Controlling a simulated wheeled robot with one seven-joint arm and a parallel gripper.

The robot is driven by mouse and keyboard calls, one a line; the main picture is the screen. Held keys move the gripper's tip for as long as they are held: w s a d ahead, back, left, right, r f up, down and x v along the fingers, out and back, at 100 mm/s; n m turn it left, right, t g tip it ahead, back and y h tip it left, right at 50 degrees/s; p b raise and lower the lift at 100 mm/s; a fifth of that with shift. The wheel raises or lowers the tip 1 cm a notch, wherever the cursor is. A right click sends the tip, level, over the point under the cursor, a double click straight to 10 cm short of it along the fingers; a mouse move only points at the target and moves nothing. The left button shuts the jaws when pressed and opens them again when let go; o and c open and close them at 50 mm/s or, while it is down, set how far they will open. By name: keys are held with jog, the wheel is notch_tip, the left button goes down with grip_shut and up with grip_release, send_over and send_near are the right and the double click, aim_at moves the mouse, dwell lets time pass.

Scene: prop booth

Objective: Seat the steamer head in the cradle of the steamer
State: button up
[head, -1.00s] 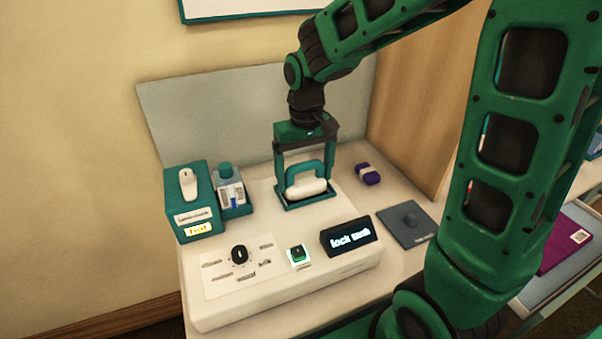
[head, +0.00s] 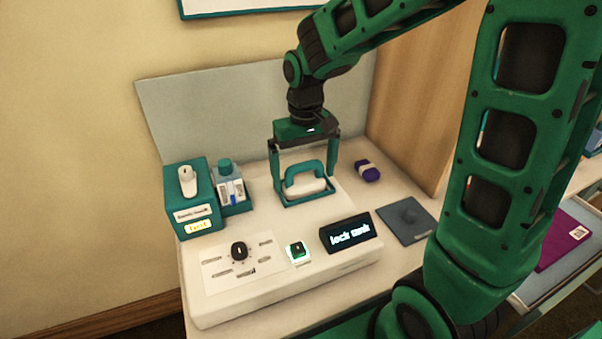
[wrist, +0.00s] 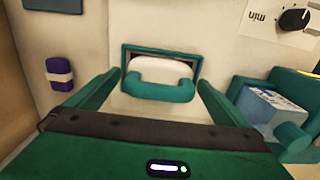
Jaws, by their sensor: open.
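The steamer head, a white block (head: 305,187) with a teal arched handle (head: 303,168), sits inside the teal-framed cradle (head: 288,203) on the white steamer body (head: 290,270). My gripper (head: 306,170) is open above the cradle, its two fingers apart on either side of the handle. In the wrist view the white block (wrist: 160,67) lies within the teal cradle frame (wrist: 200,62), and the handle (wrist: 158,92) shows between the spread fingers without visible contact. How deep the head sits is hard to tell.
The steamer front has a black knob (head: 239,250), a lit green switch (head: 297,250) and a display reading "lock tank" (head: 350,233). A teal box (head: 192,205) and bottle (head: 229,185) stand left. A purple roll (head: 367,171) and dark pad (head: 407,220) lie right.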

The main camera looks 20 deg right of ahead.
notch_tip(320, 180, up, 10)
jog(key=shift+w+r, duration=0.1)
jog(key=shift+r, duration=0.1)
dwell(0.5)
jog(key=s+d+f+m, duration=0.3)
jog(key=s+d, duration=0.5)
jog(key=s, duration=0.3)
jog(key=s+d+f+m, duration=0.3)
jog(key=s+d, duration=0.6)
jog(key=s, duration=0.3)
jog(key=shift+s, duration=0.25)
jog(key=shift+f, duration=0.1)
jog(key=shift+w+f, duration=0.25)
jog(key=shift+w, duration=0.4)
